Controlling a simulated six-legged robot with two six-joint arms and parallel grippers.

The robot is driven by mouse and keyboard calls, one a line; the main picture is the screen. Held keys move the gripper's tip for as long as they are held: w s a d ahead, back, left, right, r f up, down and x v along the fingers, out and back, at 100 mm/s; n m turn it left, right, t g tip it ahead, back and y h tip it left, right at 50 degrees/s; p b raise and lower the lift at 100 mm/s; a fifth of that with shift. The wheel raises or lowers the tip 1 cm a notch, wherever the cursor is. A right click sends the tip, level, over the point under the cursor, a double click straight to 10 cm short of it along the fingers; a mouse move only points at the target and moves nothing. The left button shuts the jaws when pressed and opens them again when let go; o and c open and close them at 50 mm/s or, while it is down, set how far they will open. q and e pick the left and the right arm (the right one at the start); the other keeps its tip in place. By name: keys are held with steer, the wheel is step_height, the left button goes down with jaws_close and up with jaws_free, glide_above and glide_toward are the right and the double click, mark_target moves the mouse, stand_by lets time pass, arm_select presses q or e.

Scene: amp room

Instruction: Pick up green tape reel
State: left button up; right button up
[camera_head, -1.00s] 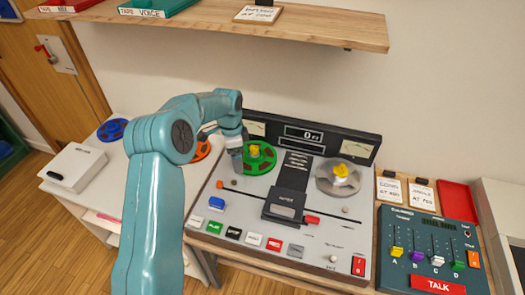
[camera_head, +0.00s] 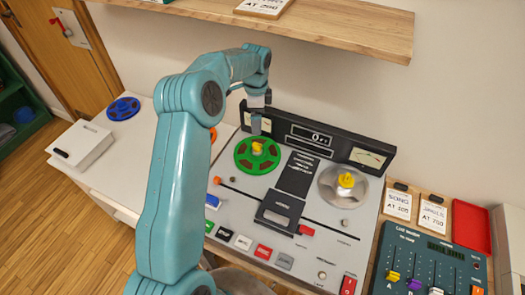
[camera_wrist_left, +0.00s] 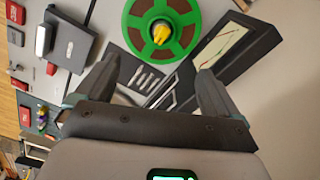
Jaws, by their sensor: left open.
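The green tape reel (camera_head: 250,160) lies on the left spindle of the tape machine (camera_head: 232,191), with a yellow knob (camera_head: 257,147) at its centre. My left gripper (camera_head: 256,127) hangs just behind and above the reel in the head view; its fingers look small and dark there. In the left wrist view the green reel (camera_wrist_left: 135,28) is beyond the fingertips, with its top edge cut off. The left gripper (camera_wrist_left: 157,66) is open there, with nothing between its fingers. My right gripper is not in view.
A silver reel (camera_head: 330,190) sits on the right spindle. The meter panel (camera_head: 310,138) stands up behind the reels, close to the gripper. A wooden shelf (camera_head: 340,32) overhangs the back. A blue reel (camera_head: 123,108) and white box (camera_head: 82,146) lie on the left table.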

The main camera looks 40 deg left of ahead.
arm_select(q)
steer(key=b, duration=0.1)
glide_toward(257, 145)
steer(key=shift+w+a, duration=0.1)
steer(key=shift+a, duration=0.1)
steer(key=f+b, duration=0.1)
steer(key=f, duration=0.1)
steer(key=f+b, duration=0.3)
steer(key=f, duration=0.1)
steer(key=shift+s+d+f+b, duration=0.15)
steer(key=shift+s+d+b, duration=0.1)
steer(key=shift+b, duration=0.1)
steer(key=shift+w+a+f, duration=0.15)
steer(key=shift+a+f, duration=0.15)
steer(key=shift+f, duration=0.25)
steer(key=f+b, duration=0.2)
steer(key=f, duration=0.1)
steer(key=f+b, duration=0.1)
steer(key=shift+d+f, duration=0.25)
steer(key=shift+w+a+f, duration=0.1)
steer(key=shift+w+f, duration=0.05)
steer(key=shift+f, duration=0.1)
steer(key=shift+r, duration=0.2)
steer(key=c, duration=1.4)
